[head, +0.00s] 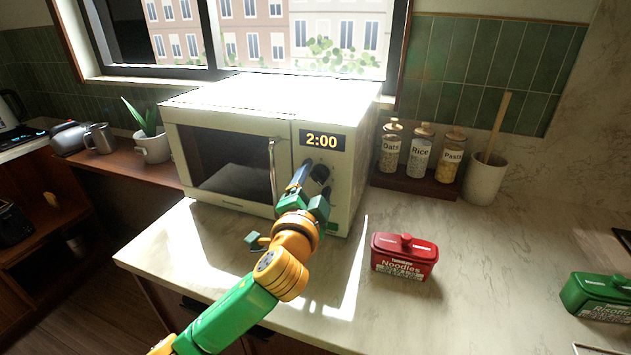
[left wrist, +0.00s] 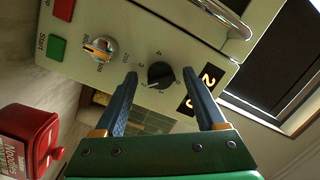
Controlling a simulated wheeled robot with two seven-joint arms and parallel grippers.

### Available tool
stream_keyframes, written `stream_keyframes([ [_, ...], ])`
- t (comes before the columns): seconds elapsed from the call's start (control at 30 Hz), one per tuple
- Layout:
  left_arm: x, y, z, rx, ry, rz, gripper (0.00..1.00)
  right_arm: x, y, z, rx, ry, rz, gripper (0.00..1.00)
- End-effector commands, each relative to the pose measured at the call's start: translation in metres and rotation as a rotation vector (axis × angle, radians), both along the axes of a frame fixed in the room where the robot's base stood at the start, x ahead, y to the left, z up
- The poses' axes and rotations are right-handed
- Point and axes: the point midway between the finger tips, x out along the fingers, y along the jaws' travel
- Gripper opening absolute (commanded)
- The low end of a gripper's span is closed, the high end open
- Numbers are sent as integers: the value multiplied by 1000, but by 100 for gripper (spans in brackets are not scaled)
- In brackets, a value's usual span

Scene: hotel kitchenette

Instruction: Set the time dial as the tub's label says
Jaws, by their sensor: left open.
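The cream microwave (head: 235,108) stands on the counter with its door shut, and its display (head: 322,141) reads 2:00. The black time dial (left wrist: 160,75) has numbers around it in the left wrist view; its pointer is too small to read surely. My left gripper (head: 309,178) is open in front of the control panel. In the left wrist view its fingers (left wrist: 160,82) lie on either side of the dial, with nothing held; contact cannot be told. The red tub (head: 404,256) is labelled "Noodles"; its smaller print is unreadable. My right gripper is not in view.
A silver knob (left wrist: 100,48), a green Start button (left wrist: 57,48) and a red button (left wrist: 64,9) share the panel. A green tub (head: 598,294) stands at the right. Labelled jars (head: 421,154) and a utensil pot (head: 484,180) stand behind. The counter front is clear.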

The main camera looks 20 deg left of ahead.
Motion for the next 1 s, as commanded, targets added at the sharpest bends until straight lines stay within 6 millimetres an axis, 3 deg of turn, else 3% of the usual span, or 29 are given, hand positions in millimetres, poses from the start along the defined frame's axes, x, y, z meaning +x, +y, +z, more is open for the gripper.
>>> stream_keyframes([
  [0.23,1,0,0,1,0,-1,70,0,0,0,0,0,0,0],
  [0.5,1,0,-1,2,0,0,0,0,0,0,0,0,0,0],
  [0.6,1,0,0,-20,2,-1,0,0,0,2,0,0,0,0],
  [0.8,1,-1,2,-265,13,0,0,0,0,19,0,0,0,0],
  [1.0,1,-1,-1,-292,11,0,0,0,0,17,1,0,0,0],
])
